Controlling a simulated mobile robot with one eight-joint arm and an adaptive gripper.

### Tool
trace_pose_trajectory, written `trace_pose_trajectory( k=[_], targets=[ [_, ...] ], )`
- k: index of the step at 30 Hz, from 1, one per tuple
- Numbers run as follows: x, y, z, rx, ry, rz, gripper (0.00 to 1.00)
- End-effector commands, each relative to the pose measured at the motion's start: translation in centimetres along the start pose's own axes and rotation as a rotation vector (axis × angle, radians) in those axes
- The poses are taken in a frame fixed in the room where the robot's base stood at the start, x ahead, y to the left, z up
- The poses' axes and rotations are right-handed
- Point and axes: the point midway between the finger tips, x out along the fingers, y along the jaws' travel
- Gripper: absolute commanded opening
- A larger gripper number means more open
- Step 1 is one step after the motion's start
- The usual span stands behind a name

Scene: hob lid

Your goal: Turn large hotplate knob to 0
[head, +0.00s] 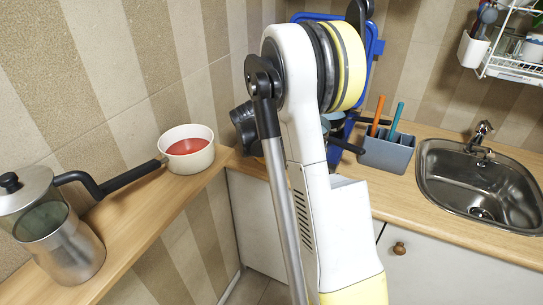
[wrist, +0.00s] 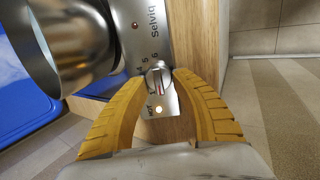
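The hotplate knob (wrist: 157,80) is a small round silver knob with a red mark, in the wrist view. It sits on the steel control panel (wrist: 140,20), which bears the word Selviq, the digits 4, 5 and 6, and a lit lamp marked HOT. My gripper (wrist: 160,77) has its yellow fingers apart, with one fingertip at each side of the knob. Whether they touch it is unclear. The other digits are not readable. In the head view my arm hides the gripper and knob.
A shiny metal pot (wrist: 70,45) stands close left of the knob. A blue lid (head: 373,47) is raised behind my arm. A grey utensil holder (head: 387,152) and a sink (head: 430,165) are to the right; a white pan (head: 187,160) is left.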

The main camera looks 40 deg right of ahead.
Motion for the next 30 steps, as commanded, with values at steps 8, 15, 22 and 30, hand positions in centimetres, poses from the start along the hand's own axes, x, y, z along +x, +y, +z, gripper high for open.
trace_pose_trajectory(
  k=[8, 15, 22, 30],
  targets=[
    [0.0, 0.0, 0.0, 0.001, 0.0, 0.001, 0.53],
    [-1.5, 0.0, 0.0, 0.0, 0.001, 0.001, 0.53],
    [-6.6, 0.0, 0.0, -0.001, 0.001, 0.002, 0.53],
    [-11.1, 0.0, 0.0, 0.0, 0.0, 0.001, 0.53]
  ],
)
